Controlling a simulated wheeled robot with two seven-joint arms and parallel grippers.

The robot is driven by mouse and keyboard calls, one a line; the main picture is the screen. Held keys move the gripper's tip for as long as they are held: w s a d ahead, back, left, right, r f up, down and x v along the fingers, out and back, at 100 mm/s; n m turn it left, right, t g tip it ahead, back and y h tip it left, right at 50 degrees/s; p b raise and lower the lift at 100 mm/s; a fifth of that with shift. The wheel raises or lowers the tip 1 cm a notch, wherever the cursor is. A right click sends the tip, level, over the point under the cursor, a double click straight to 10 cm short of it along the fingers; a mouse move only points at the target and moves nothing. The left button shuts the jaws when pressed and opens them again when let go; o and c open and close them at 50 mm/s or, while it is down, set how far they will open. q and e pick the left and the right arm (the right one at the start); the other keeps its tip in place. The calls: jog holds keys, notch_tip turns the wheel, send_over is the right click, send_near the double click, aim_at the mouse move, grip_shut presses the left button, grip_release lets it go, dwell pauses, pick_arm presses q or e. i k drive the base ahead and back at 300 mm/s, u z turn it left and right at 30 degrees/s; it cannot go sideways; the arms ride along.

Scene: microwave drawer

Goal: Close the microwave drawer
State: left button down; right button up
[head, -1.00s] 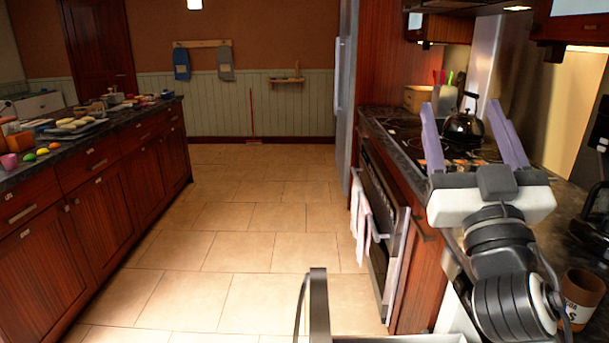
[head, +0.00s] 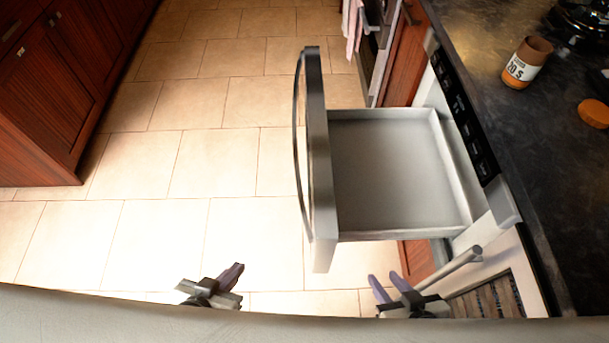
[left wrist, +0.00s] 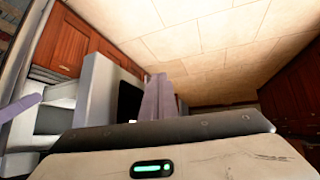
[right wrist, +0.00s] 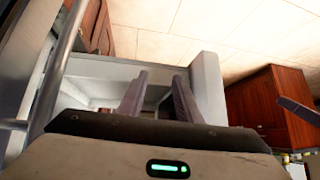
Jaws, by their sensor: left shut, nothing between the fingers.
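The microwave drawer (head: 395,165) stands pulled out from the right-hand cabinet, and its tray looks empty. Its grey front panel (head: 318,165) with a curved handle (head: 299,150) faces left over the floor. My left gripper (head: 238,270) is shut and empty, low and left of the front panel, apart from it. My right gripper (head: 383,280) is open and empty, just below the drawer's near side in the head view. The drawer front also shows in the left wrist view (left wrist: 97,95) and the right wrist view (right wrist: 207,90).
A black control panel (head: 463,115) runs along the cabinet above the drawer. A bar handle (head: 450,268) juts out near my right gripper. A jar (head: 527,62) and an orange lid (head: 594,113) are on the dark counter (head: 545,180). The tiled floor (head: 170,225) left of the drawer is clear.

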aim_at(374, 174)
jog(key=k, duration=1.2)
jog(key=u, duration=1.15)
jog(key=i, duration=0.95)
jog(key=z, duration=1.5)
jog(key=i, duration=0.5)
